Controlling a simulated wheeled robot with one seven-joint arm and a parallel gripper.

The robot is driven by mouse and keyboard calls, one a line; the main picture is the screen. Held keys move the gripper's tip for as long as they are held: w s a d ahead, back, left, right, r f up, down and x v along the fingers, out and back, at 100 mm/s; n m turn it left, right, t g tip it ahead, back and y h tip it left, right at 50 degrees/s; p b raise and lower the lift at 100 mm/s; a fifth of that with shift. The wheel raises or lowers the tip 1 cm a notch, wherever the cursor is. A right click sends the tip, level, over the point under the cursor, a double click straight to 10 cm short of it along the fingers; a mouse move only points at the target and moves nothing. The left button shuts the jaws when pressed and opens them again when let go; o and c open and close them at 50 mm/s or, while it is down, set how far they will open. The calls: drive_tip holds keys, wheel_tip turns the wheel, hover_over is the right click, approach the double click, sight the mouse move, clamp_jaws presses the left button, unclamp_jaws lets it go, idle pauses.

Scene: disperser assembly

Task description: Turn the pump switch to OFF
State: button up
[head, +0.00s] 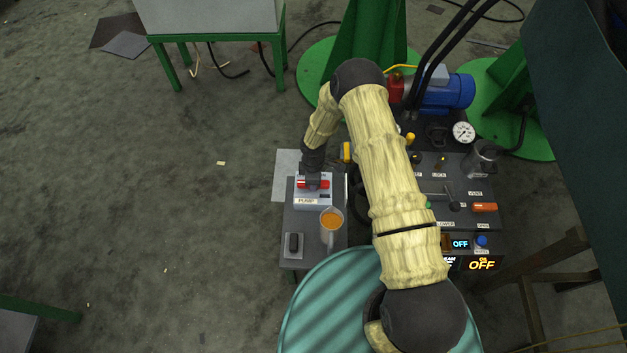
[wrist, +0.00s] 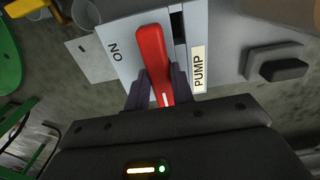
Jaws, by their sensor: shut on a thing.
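The pump switch is a pale grey box (head: 314,203) with a red handle (head: 326,184), left of the main console in the head view. In the wrist view the red handle (wrist: 150,50) lies between my gripper's two dark fingers (wrist: 159,88), which are shut on it. The "ON" label (wrist: 115,51) shows beside the handle, and the "PUMP" label (wrist: 198,69) is on the other side. A dark slot (wrist: 178,30) shows near the handle. In the head view my gripper (head: 313,177) is over the switch and hides part of the handle.
A metal cup of orange liquid (head: 331,226) stands just below the switch, close to it. A dark knob (head: 294,244) is at lower left. The console (head: 455,205) has a gauge (head: 463,132) and lit "OFF" displays (head: 460,244). A teal drum (head: 335,300) is in front.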

drive_tip(key=o, duration=1)
wheel_tip(320, 180, up, 17)
drive_tip(key=p, duration=0.3)
drive_tip(key=shift+r+p, duration=0.2)
drive_tip(key=shift+p, duration=0.2)
drive_tip(key=s+d+r+m+t, duration=0.1)
drive_tip(key=s+d+r+m, duration=0.25)
drive_tip(key=r, duration=0.35)
drive_tip(key=s+d+r+m, duration=0.2)
drive_tip(key=d+r+m, duration=0.25)
drive_tip(key=r, duration=0.35)
drive_tip(key=s+d+r+m+t, duration=0.1)
drive_tip(key=s+d+r+m, duration=0.3)
drive_tip(key=s+r+m, duration=0.15)
drive_tip(key=s+d+r+m+t, duration=0.1)
drive_tip(key=s+d+r+m, duration=0.35)
drive_tip(key=s, duration=0.25)
drive_tip(key=r+p, duration=1.6)
drive_tip(key=a+r+p, duration=0.1)
drive_tip(key=r+p, duration=0.7)
drive_tip(key=shift+p, duration=0.35)
